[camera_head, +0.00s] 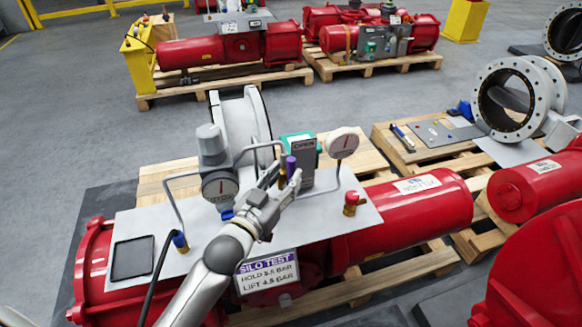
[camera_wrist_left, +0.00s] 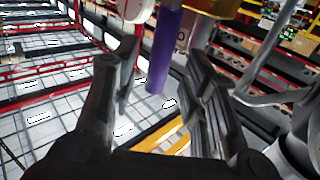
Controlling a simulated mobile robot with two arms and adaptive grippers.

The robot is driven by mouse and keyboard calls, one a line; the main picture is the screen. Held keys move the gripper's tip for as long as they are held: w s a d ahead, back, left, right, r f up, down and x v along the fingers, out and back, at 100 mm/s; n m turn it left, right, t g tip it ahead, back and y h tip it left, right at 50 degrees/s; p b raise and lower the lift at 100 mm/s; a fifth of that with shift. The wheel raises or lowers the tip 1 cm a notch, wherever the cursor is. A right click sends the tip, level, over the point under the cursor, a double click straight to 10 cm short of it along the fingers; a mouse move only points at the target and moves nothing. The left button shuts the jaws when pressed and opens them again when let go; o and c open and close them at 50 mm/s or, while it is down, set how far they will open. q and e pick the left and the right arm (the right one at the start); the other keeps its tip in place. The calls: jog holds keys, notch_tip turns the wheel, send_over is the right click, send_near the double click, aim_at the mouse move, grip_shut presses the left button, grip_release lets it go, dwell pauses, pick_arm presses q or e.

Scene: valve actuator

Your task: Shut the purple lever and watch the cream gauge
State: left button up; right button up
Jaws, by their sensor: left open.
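The purple lever (camera_head: 291,168) stands upright by brass fittings in the middle of the grey panel. My left gripper (camera_head: 272,180) is at the lever, with its fingers open. In the left wrist view the purple lever (camera_wrist_left: 164,52) hangs between the two open fingers (camera_wrist_left: 150,95), and I see no clear contact. A round white-faced gauge with a cream rim (camera_head: 343,143) stands on a pipe at the panel's right; its reading is too small to tell. Another round gauge (camera_head: 219,187) sits under the grey regulator at the left. My right gripper is not in view.
The panel (camera_head: 205,262) lies on a red actuator (camera_head: 440,200) on a wooden pallet. A red knob on brass (camera_head: 352,202) stands at its right, a dark square pad (camera_head: 132,258) at its left. A black hose rises in front. Pipes run close around the lever.

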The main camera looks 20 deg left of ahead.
aim_at(289, 173)
pick_arm(q)
jog(key=shift+w+d, duration=0.2)
jog(key=shift+w, duration=0.7)
jog(key=shift+w+d, duration=0.2)
jog(key=shift+w, duration=0.7)
grip_shut()
